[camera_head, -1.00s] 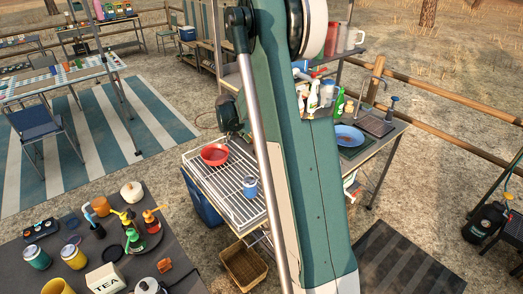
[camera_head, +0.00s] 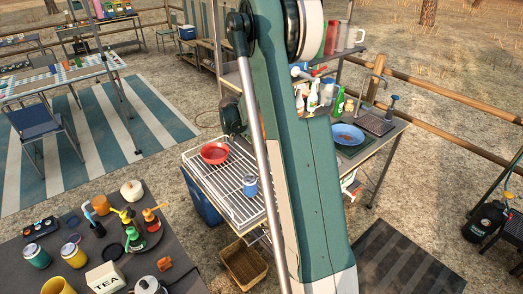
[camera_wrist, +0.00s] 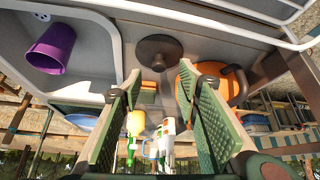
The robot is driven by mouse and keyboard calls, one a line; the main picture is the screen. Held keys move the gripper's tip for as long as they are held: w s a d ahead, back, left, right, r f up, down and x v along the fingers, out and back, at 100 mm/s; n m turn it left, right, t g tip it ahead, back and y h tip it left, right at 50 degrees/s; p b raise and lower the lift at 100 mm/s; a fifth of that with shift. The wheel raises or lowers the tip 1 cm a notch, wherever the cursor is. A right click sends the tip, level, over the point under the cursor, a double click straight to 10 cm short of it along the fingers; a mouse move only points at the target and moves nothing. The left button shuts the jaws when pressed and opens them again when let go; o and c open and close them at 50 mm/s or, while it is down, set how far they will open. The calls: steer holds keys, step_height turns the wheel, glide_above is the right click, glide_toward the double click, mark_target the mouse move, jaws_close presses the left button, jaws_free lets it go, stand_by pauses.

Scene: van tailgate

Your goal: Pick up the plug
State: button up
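A dark round disc with a short knob, which looks like the plug (camera_wrist: 158,47), sits on the grey counter (camera_wrist: 195,50) in the wrist view. It is between the sink basin and an orange rounded object. My gripper (camera_wrist: 160,100) is open, with its two green ribbed fingers apart and nothing between the pads. The plug shows beyond the fingertips, roughly between them, and apart from them. In the head view my arm covers my gripper, and I cannot make out the plug there.
A purple cup (camera_wrist: 50,48) lies in the pale sink basin (camera_wrist: 95,50). The orange object (camera_wrist: 235,85) is close to the right finger. White rack wires (camera_wrist: 225,15) cross the top of the wrist view. Bottles (camera_wrist: 137,122) show beyond the fingers.

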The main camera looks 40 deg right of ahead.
mark_target(261, 147)
steer(key=shift+b+x, duration=0.35)
steer(key=shift+x, duration=2.25)
steer(key=shift+s, duration=0.1)
steer(key=c, duration=0.9)
